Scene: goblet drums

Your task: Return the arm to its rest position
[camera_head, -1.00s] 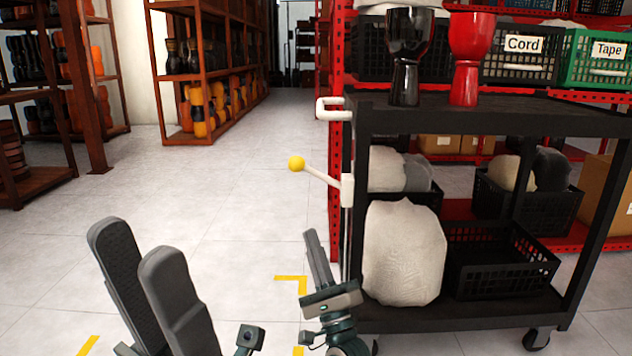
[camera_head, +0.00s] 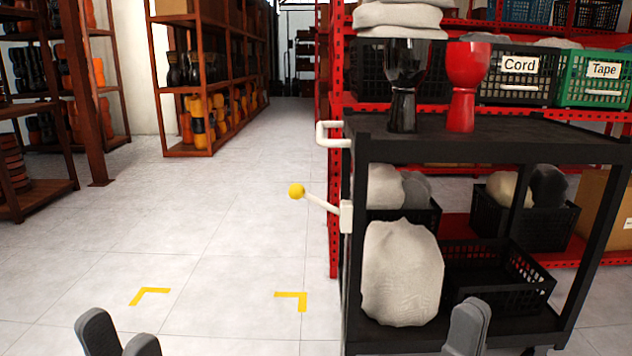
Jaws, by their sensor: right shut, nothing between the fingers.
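My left gripper (camera_head: 119,337) shows at the bottom left edge of the head view. Its two grey fingertips stand apart with nothing between them, over the floor. My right gripper (camera_head: 467,324) shows at the bottom edge, right of centre, in front of the black cart's (camera_head: 365,126) lower shelf. Its fingers are together and hold nothing. The rest of both arms is below the picture.
A black goblet drum (camera_head: 404,90) and a red one (camera_head: 464,90) stand upright on the cart's top. A white handle and a yellow-knobbed lever (camera_head: 297,191) jut from its left side. The tiled floor (camera_head: 220,240) to the left is clear.

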